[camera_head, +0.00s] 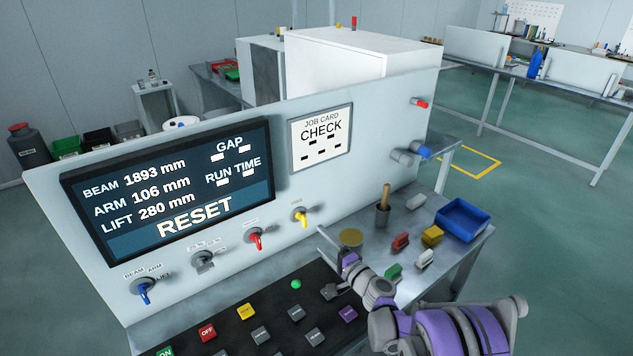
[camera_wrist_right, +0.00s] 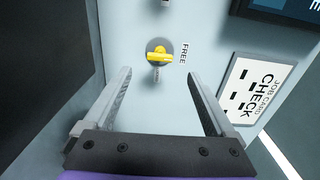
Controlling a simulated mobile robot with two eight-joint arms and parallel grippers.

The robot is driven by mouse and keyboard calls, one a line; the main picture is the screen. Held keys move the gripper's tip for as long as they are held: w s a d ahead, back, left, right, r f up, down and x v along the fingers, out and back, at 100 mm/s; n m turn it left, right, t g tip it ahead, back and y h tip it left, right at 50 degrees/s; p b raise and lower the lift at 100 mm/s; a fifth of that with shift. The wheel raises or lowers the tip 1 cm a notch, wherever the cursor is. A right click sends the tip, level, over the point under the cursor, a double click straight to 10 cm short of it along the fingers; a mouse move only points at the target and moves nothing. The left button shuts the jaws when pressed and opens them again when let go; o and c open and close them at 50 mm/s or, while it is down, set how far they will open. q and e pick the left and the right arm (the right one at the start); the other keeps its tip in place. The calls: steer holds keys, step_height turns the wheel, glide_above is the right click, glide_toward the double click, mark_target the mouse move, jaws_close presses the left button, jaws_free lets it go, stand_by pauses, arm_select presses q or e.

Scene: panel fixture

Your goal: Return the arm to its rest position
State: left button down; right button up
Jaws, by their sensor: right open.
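My right arm (camera_head: 440,325), purple and grey, reaches in from the lower right in the head view. Its gripper (camera_head: 331,258) is over the front of the panel fixture (camera_head: 370,165), right of and below the yellow switch (camera_head: 299,217). In the right wrist view the gripper (camera_wrist_right: 158,70) is open, with nothing between its fingers. The yellow switch (camera_wrist_right: 158,57) shows beyond the fingertips, beside a "FREE" label, apart from the fingers as far as I can tell. My left gripper is not in view.
The screen (camera_head: 170,190) reads RESET. A job card (camera_head: 321,138) reads CHECK. Red (camera_head: 255,238) and blue (camera_head: 144,290) switches line the panel. Below is a dark button board (camera_head: 275,318). A wooden-handled tool in a cup (camera_head: 383,212), small blocks and a blue tray (camera_head: 462,220) stand nearby.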

steer(key=s+r+n+g+h, duration=0.1)
steer(key=s+r+n+g, duration=0.2)
steer(key=s, duration=0.5)
steer(key=s+r+n+g+h, duration=0.1)
steer(key=s+r+n+g, duration=0.2)
steer(key=s, duration=0.4)
steer(key=s+d+f+n+g+h, duration=0.1)
steer(key=s+d, duration=0.3)
steer(key=s, duration=0.4)
steer(key=s+d+f+n+g+h, duration=0.1)
steer(key=s+d+h, duration=0.3)
steer(key=s, duration=0.5)
steer(key=s+d+f+n+g+h, duration=0.1)
steer(key=s+d+f+n+h, duration=0.2)
steer(key=s, duration=0.6)
steer(key=shift+d+f+g, duration=0.3)
steer(key=shift+d, duration=0.45)
